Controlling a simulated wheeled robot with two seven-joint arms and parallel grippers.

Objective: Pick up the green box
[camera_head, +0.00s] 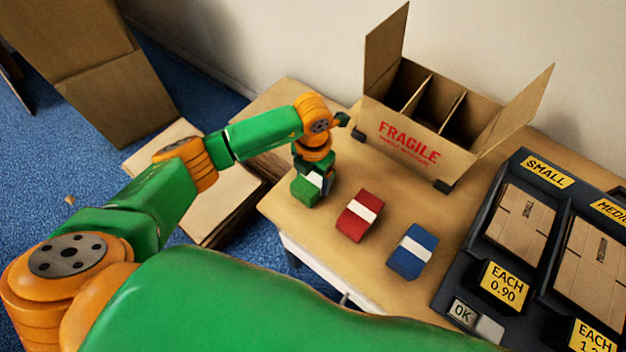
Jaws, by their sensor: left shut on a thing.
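The green box (305,190) with a white band is at the left end of a row of boxes on the wooden table (385,290). My left gripper (314,170) reaches down over it from above and is shut on it. The jaws hide part of its top. I cannot tell whether the box still touches the table. My right gripper is not in view.
A red box (358,217) and a blue box (412,251), each with a white band, stand to the right. An open divided carton (420,135) marked FRAGILE stands behind. A dark rack (510,240) with flat cartons is at the right. The table's left edge is close to the green box.

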